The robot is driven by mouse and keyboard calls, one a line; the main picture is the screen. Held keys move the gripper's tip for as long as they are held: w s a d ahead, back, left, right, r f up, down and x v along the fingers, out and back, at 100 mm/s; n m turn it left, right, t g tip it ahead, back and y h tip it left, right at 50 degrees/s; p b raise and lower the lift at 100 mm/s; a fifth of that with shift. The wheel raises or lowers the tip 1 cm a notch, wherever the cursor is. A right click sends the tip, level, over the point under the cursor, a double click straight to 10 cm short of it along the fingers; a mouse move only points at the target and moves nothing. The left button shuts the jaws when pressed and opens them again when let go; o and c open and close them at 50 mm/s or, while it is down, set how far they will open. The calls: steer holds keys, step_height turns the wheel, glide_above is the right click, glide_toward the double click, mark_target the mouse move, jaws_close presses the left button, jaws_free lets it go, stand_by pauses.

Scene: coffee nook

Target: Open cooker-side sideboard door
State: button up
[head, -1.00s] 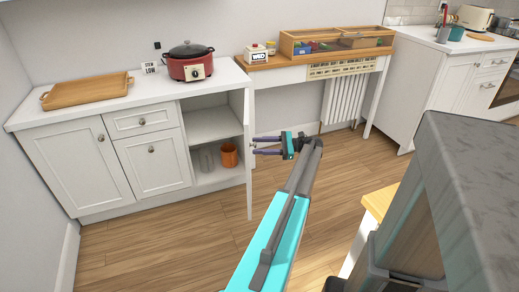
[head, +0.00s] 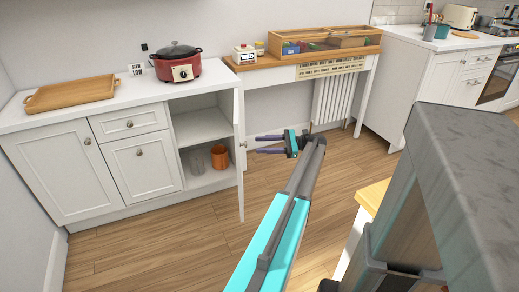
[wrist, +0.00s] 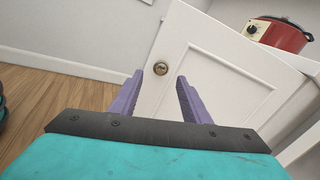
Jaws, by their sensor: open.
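The cooker-side sideboard door (head: 240,170) stands swung open, roughly at a right angle to the white sideboard (head: 60,125). In the wrist view the white panelled door (wrist: 215,85) fills the middle, with its round metal knob (wrist: 160,68) ahead of my fingers. My gripper (head: 258,145) is open and empty, just right of the door's outer face. A small gap shows between its fingertips and the door. In the wrist view my purple fingers (wrist: 158,82) are spread, with the knob lying between and beyond their tips.
The open compartment holds an orange mug (head: 219,156) and a clear glass (head: 196,161). A red cooker (head: 176,62) and wooden tray (head: 70,94) stand on top. A white radiator (head: 340,98) is behind. Floor (head: 150,245) before the sideboard is clear.

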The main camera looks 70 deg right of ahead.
steer(key=b+v, duration=0.1)
steer(key=b, duration=0.2)
steer(key=shift+s+d, duration=0.1)
steer(key=shift+s, duration=0.2)
steer(key=shift+s, duration=0.1)
steer(key=shift+c, duration=0.4)
